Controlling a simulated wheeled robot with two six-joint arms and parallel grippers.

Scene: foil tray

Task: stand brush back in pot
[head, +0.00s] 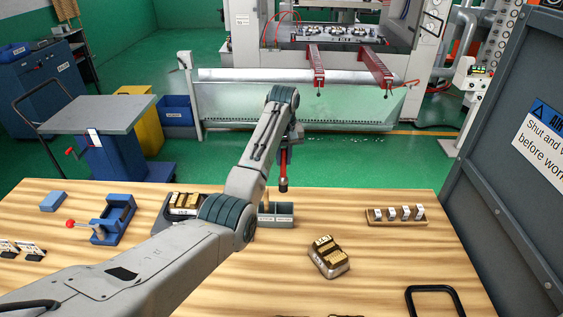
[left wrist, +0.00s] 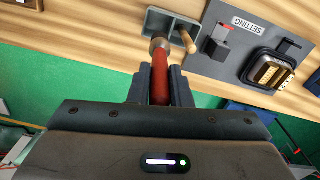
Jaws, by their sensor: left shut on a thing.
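My left gripper (head: 284,150) is over the far middle of the table and shut on the red-handled brush (head: 283,170). The brush hangs down nearly upright, its dark end lowest. In the left wrist view, the red handle (left wrist: 159,82) sits between the two fingers of the gripper (left wrist: 160,85), with a grey-brown end beyond them. A grey open container (head: 283,217), which looks like the pot, stands on the table below the brush; it also shows in the left wrist view (left wrist: 160,22). The brush seems apart from it. My right gripper is out of view.
The right side is mostly free.

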